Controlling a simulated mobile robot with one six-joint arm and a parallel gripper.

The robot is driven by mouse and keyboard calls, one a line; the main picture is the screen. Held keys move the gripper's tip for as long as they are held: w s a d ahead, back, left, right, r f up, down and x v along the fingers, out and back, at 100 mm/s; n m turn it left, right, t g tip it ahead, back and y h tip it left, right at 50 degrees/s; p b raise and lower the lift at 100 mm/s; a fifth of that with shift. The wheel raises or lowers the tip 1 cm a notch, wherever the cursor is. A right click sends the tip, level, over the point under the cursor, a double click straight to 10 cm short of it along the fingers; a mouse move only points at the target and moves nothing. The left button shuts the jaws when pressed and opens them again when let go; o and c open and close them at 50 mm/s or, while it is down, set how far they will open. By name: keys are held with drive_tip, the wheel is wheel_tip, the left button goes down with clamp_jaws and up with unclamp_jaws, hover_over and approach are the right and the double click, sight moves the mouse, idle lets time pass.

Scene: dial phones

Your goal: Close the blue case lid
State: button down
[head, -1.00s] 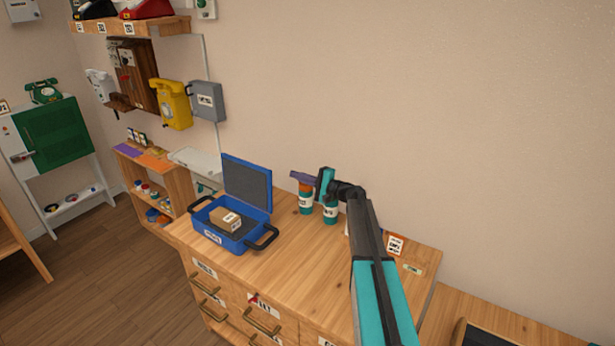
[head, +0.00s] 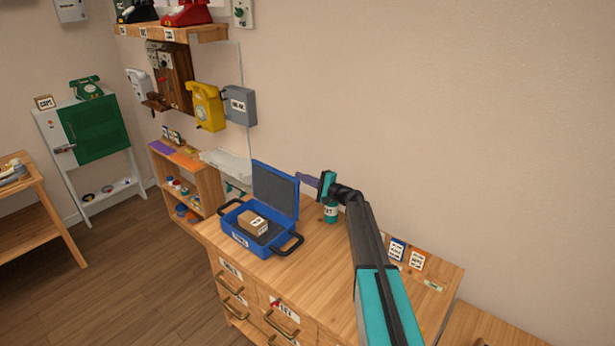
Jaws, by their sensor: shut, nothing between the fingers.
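The blue case (head: 243,239) stands on the wooden drawer cabinet with a black handle at each side. Its lid (head: 276,189) is open and upright along the back, with its dark grey inner face showing. A small brown box (head: 252,223) with a white label lies inside the case.
A teal labelled bottle (head: 331,212) stands right behind the case, under my gripper. Small cards (head: 397,250) stand by the wall at right. A yellow phone (head: 206,107) and a grey box (head: 239,106) hang above left. The cabinet top (head: 330,265) is clear in front.

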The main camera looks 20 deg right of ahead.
sight(286, 182)
drive_tip(key=shift+s+a+r+p, duration=0.25)
drive_tip(key=shift+a+p, duration=0.15)
drive_tip(key=shift+a, duration=0.2)
drive_tip(key=shift+s+a+r+p, duration=0.15)
drive_tip(key=shift+s+a+p, duration=0.1)
drive_tip(key=shift+a+p, duration=0.25)
drive_tip(key=shift+a, duration=0.1)
drive_tip(key=shift+s+a+b, duration=0.15)
drive_tip(key=shift+a+b, duration=0.05)
drive_tip(key=shift+b, duration=0.6)
